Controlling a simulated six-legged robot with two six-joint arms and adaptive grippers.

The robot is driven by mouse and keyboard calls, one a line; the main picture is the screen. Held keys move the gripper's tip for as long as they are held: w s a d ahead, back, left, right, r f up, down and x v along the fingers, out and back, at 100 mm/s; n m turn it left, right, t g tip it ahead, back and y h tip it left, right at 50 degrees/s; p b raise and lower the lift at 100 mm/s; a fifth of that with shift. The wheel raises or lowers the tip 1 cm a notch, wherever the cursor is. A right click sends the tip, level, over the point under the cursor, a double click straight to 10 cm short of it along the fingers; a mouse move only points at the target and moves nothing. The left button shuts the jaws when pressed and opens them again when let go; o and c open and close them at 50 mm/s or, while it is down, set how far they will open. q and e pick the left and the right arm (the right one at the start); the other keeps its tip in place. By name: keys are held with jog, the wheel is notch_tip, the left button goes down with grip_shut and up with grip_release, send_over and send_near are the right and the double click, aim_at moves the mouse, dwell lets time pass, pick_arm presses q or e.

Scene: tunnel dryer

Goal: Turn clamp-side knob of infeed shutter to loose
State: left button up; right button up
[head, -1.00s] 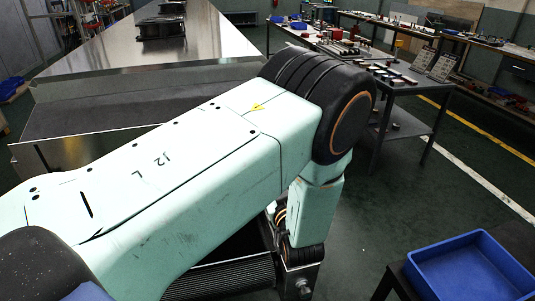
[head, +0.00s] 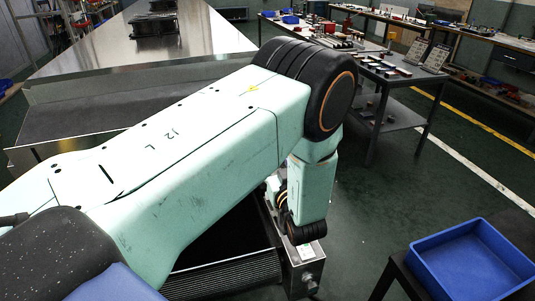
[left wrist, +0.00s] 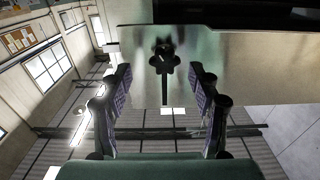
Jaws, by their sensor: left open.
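In the left wrist view a dark lobed knob (left wrist: 163,63) sits on a bright metal plate (left wrist: 225,55). A dark narrow strip runs straight down from the knob in the picture. My left gripper (left wrist: 161,75) is open, with one finger on each side of the knob and a gap to both. I cannot tell how far the fingertips are from the plate. In the head view a steel box (head: 306,268) at the dryer's near end carries a small dark knob-like part low on its face. My left gripper is not visible there, only my left arm. My right gripper is not in view.
A long steel dryer table (head: 135,50) runs away at the back left, with a dark part on it. A blue tray (head: 433,282) stands on a dark stand at the lower right. Workbenches line the back right. Green floor is free between them.

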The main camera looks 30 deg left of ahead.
pick_arm(q)
jog(key=x, duration=0.3)
jog(key=shift+w+a, duration=0.1)
jog(key=shift+a, duration=0.1)
jog(key=shift+a+f, duration=0.1)
jog(key=shift+a, duration=0.35)
jog(key=c, duration=0.4)
jog(key=shift+d, duration=0.3)
jog(key=c, duration=0.5)
jog(key=shift+a, duration=0.15)
jog(key=shift+c, duration=1.3)
jog(key=shift+n, duration=1)
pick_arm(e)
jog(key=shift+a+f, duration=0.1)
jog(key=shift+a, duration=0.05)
